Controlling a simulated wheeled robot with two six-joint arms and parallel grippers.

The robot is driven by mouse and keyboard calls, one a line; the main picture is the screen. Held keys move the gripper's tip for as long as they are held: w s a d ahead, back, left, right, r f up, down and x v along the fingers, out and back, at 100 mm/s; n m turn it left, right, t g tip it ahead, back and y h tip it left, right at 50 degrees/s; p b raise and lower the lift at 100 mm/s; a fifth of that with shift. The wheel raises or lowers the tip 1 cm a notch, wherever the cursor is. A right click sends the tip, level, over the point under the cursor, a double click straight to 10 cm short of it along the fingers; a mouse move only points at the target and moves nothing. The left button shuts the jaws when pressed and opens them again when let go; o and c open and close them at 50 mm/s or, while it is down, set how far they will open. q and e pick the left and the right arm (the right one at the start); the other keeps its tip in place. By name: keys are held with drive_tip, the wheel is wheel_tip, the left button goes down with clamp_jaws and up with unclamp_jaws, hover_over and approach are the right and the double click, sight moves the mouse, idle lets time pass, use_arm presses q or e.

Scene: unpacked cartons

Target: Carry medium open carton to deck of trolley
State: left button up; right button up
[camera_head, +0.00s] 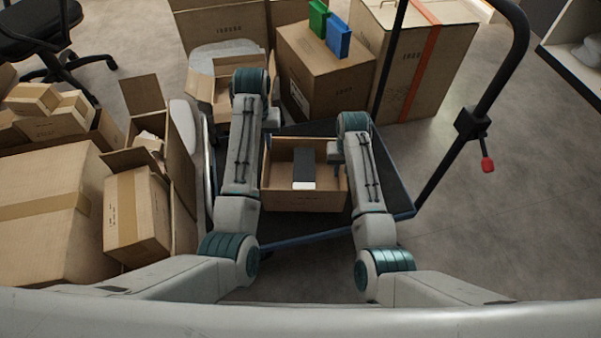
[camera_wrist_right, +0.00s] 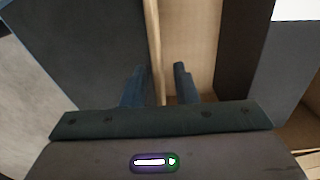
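The medium open carton (camera_head: 304,201) is brown, upright and open at the top. It appears to sit on the dark deck of the trolley (camera_head: 392,180). A black and white box (camera_head: 303,170) lies inside it. My right gripper (camera_head: 336,155) is at the carton's right wall. In the right wrist view my right gripper (camera_wrist_right: 158,84) has its fingers apart, with the carton's wall (camera_wrist_right: 154,45) between them and gaps showing beside it. My left gripper (camera_head: 271,121) is near the carton's back left corner; its fingertips are too small to judge.
The trolley's black handle (camera_head: 497,85) with a red-tipped lever rises at the right. Stacked cartons (camera_head: 322,72), one carrying blue and green items, stand behind. More cartons (camera_head: 45,210) crowd the left. Open floor (camera_head: 510,200) lies at the right.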

wheel_tip(320, 180, up, 11)
drive_tip(key=shift+f, duration=0.1)
drive_tip(key=shift+r, duration=0.6)
